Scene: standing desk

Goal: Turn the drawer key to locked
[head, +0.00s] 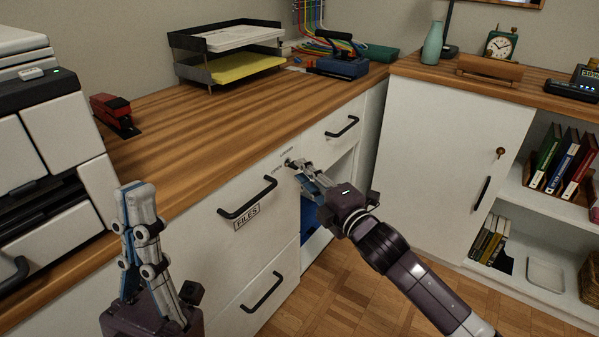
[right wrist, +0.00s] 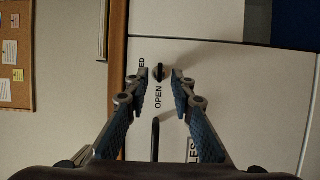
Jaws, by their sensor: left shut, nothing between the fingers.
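The drawer key (right wrist: 159,73) is a small dark key in the white front of the file drawer (head: 262,188), just below the wooden top. In the right wrist view it sits between my right gripper's fingertips (right wrist: 160,76), which are open with a gap on each side. The word OPEN (right wrist: 158,97) is printed beside it, and a label ending in ED (right wrist: 142,64) is partly hidden by a finger. Which label the key points to is hard to tell. In the head view, my right gripper (head: 296,168) is at the lock. My left gripper (head: 138,192) is shut and empty, apart from the drawers.
A FILES drawer handle (head: 247,198) sticks out left of the lock. Another handle (head: 342,127) is to its right. A printer (head: 40,130), a red stapler (head: 115,112) and a paper tray (head: 205,75) stand on the desk. The middle desktop is clear.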

